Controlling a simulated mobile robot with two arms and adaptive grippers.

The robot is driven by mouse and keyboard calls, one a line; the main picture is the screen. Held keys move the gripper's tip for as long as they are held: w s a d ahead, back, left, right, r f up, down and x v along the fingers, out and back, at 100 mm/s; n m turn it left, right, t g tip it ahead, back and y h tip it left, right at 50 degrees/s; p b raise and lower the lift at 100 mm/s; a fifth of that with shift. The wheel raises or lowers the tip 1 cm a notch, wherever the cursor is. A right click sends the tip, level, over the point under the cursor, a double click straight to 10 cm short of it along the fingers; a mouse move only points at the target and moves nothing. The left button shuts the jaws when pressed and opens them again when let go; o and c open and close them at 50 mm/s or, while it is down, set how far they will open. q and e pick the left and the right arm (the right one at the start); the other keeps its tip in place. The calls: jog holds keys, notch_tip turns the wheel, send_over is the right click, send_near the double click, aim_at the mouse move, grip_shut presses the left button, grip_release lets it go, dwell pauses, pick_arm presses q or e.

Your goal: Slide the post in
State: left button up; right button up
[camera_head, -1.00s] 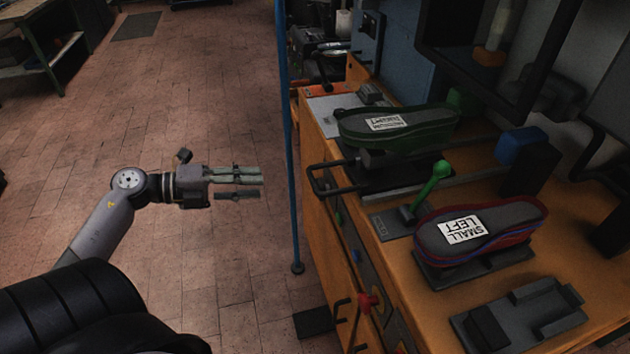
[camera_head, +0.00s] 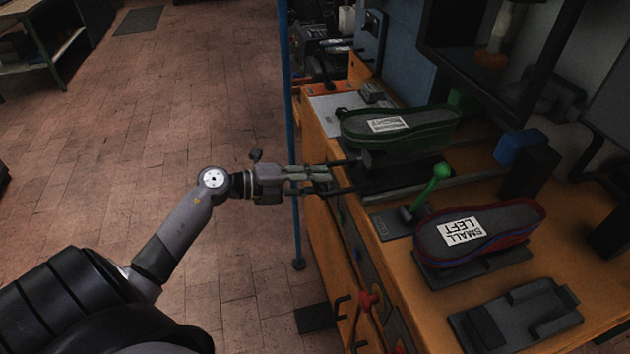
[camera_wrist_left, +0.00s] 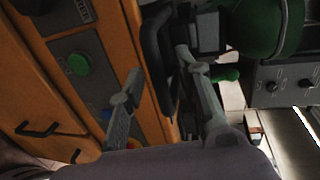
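The post (camera_head: 375,159) is a dark block under a green-edged sole (camera_head: 400,128) on the orange bench. It has a black U-shaped handle (camera_head: 345,162) sticking out over the bench's left edge. My left gripper (camera_head: 328,182) is at that handle and hides its front bar in the head view. In the left wrist view its two grey fingers (camera_wrist_left: 163,80) are spread apart, with the black handle (camera_wrist_left: 152,45) showing between them. I cannot tell whether either finger touches the handle. My right gripper is not in view.
A green-knobbed lever (camera_head: 430,185) stands in front of the post. A red-edged sole labelled SMALL LEFT (camera_head: 480,232) and an empty dark holder (camera_head: 515,315) are nearer. A blue vertical pole (camera_head: 288,100) stands close by my left arm. The bench front has a green button (camera_wrist_left: 78,63).

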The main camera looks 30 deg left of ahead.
pick_arm(q)
jog(key=shift+c, duration=0.3)
grip_shut()
dwell(0.6)
